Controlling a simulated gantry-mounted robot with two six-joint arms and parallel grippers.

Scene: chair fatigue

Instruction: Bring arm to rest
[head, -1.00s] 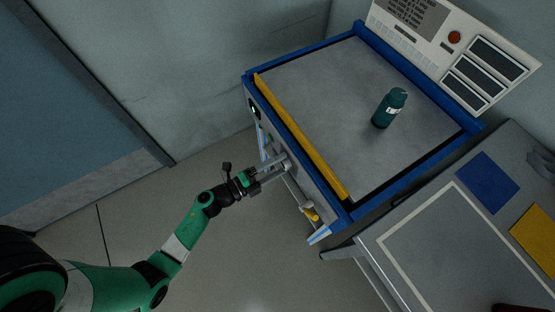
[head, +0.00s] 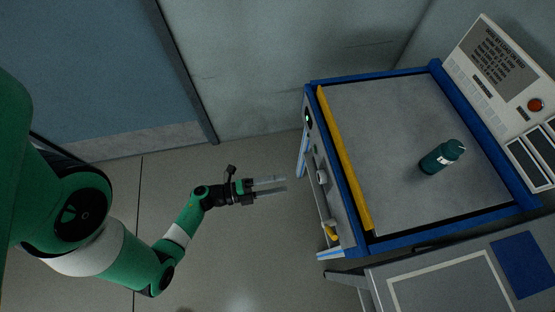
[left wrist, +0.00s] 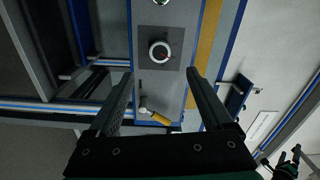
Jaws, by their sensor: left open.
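My left gripper (head: 272,185) is open and empty in the head view. It hangs over bare floor, left of the blue-framed test bench (head: 465,227) and clear of it. In the left wrist view the two dark fingers (left wrist: 160,72) stand wide apart with nothing between them. Beyond them is the bench's front panel with a round white-rimmed knob (left wrist: 160,51). The knob also shows on the bench side in the head view (head: 322,177).
A white panel with a red button (head: 536,105) is at the back. A grey table (head: 377,287) adjoins the bench. The floor (head: 240,260) around my left arm is clear.

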